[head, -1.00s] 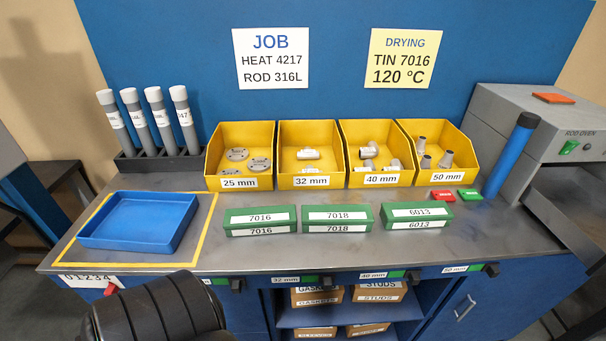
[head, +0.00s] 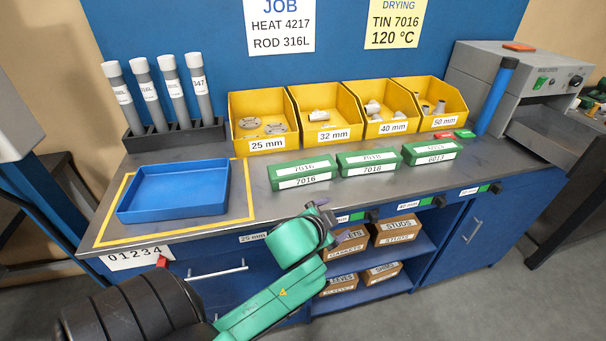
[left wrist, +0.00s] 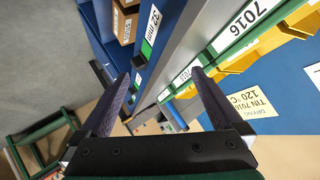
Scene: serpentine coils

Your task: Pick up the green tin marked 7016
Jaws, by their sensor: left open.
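The green tin marked 7016 (head: 302,174) lies on the bench top, right of the blue tray, at the left end of a row of green tins. My left gripper (head: 330,216) is in front of the bench's front edge, nearer than the tin and a little right of it, apart from it. In the left wrist view my left gripper (left wrist: 167,74) has its two dark fingers spread with nothing held between them. The tin's 7016 label (left wrist: 243,18) shows at that view's upper right. My right gripper is not in view.
Green tins 7018 (head: 368,162) and 6013 (head: 431,152) stand just right of it. Yellow bins (head: 268,142) stand behind. The blue tray (head: 172,207) is to the left. Drawer handles and the bench's front edge are close to my left arm.

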